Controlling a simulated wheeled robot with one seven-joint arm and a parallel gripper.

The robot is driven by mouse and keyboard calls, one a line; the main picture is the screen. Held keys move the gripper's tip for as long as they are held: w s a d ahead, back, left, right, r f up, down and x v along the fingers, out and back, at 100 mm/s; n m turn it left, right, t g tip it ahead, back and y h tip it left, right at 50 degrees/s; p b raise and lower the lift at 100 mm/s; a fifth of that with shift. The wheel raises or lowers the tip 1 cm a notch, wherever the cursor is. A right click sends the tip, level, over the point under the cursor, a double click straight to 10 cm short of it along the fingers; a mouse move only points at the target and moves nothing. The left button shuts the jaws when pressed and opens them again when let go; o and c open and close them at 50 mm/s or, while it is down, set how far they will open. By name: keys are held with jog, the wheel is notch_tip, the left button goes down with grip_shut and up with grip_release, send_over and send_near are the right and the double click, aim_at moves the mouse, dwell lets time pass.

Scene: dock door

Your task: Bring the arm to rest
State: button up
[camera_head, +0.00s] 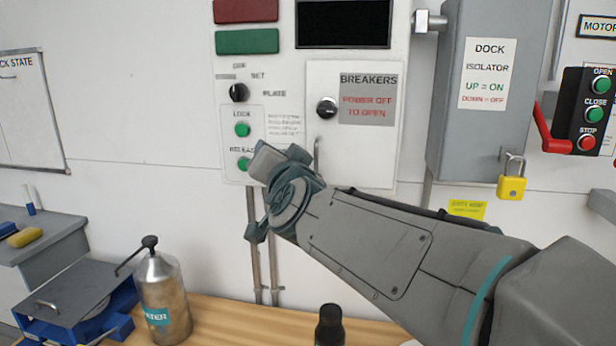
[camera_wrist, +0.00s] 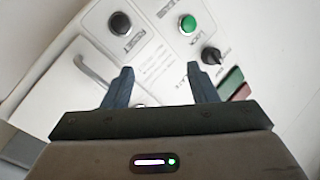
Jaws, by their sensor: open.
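My arm (camera_head: 370,240) reaches from the lower right up to the control panel (camera_head: 288,175) on the wall. In the head view its wrist end covers part of the panel's lower edge, and the fingers cannot be made out. In the wrist view my gripper (camera_wrist: 162,78) is open, with two dark fingers spread apart and nothing between them. The panel face lies in front of them, tilted in the picture. The green lock button (camera_wrist: 187,24), a black knob (camera_wrist: 211,55) and a pale door handle (camera_wrist: 96,72) show beyond the fingers.
The breaker door (camera_head: 350,165) looks shut. A grey isolator box (camera_head: 485,100) with a yellow padlock (camera_head: 511,187) and a red lever (camera_head: 548,132) stand to the right.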

jog(key=s+d+f+n+g, duration=0.1)
jog(key=s+d+f+g, duration=0.2)
jog(key=f, duration=0.3)
jog(key=s+d+f+n+g+h, duration=0.1)
jog(key=s+d+f+n+g, duration=0.2)
jog(key=f, duration=0.4)
jog(key=s+d+f+g, duration=0.2)
jog(key=s+d+f, duration=0.15)
jog(key=f, duration=0.25)
jog(key=s+d+f+g+h+p, duration=0.1)
jog(key=s+d+f+g+h, duration=0.2)
jog(key=s+d+f+g, duration=0.3)
jog(key=s+d+f, duration=0.4)
jog(key=s, duration=0.3)
jog(key=shift+d+f+g, duration=0.2)
jog(key=shift+d+g, duration=0.15)
jog(key=shift+g, duration=0.05)
